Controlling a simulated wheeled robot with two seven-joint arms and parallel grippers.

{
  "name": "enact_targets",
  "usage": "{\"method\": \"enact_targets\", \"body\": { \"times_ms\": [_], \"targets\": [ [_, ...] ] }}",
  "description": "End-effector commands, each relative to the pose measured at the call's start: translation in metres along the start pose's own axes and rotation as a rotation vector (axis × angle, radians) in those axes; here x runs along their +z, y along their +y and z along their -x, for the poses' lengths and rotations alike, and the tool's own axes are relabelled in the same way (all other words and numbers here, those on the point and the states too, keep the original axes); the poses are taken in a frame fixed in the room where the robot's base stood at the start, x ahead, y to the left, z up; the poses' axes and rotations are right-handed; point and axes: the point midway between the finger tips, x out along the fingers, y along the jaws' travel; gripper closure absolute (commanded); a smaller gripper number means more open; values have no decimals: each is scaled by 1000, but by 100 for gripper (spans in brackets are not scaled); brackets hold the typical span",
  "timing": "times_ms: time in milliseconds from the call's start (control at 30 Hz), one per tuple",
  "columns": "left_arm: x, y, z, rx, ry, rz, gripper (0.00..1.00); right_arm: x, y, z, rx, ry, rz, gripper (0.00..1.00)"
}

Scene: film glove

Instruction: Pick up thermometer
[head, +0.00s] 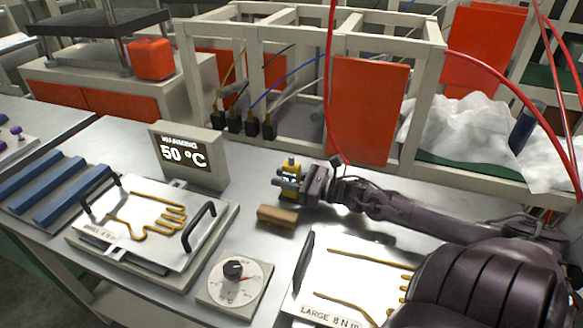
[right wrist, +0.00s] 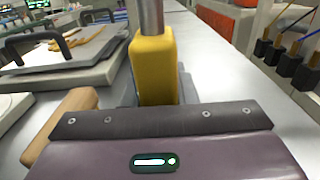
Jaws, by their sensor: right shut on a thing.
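The thermometer has a yellow body (head: 291,163) with a grey metal stem, which shows in the right wrist view (right wrist: 153,62). My right gripper (head: 289,184) is shut on the yellow body, near the middle of the table. In the right wrist view the stem runs up out of the top edge of the picture. The jaws hide part of the thermometer, and I cannot tell whether it touches the table. My left gripper is not in view.
A brown wooden block (head: 276,217) lies close to the gripper. A "50 °C" display (head: 190,155), a dial box (head: 235,281) and metal plates with glove outlines, small (head: 118,237) and large (head: 318,268), are around it. A white frame (head: 190,95) and red panel (head: 368,110) stand behind.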

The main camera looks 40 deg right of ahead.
Motion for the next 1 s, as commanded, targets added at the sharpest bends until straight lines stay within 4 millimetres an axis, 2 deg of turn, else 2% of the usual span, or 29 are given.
{"method": "enact_targets", "body": {
  "times_ms": [267, 467, 567, 667, 1000],
  "targets": [
    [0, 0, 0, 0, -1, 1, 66, 1, 0, 0, 0, -1, 1, 98],
    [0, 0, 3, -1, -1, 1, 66, 14, 0, 0, 0, 0, 3, 98],
    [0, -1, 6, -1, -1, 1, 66, 29, 1, 0, 3, 0, 3, 98],
    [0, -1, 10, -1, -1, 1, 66, 53, 1, 0, 2, 1, 4, 98],
    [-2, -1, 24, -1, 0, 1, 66, 145, 0, 0, 1, -3, 3, 98]
  ]
}}
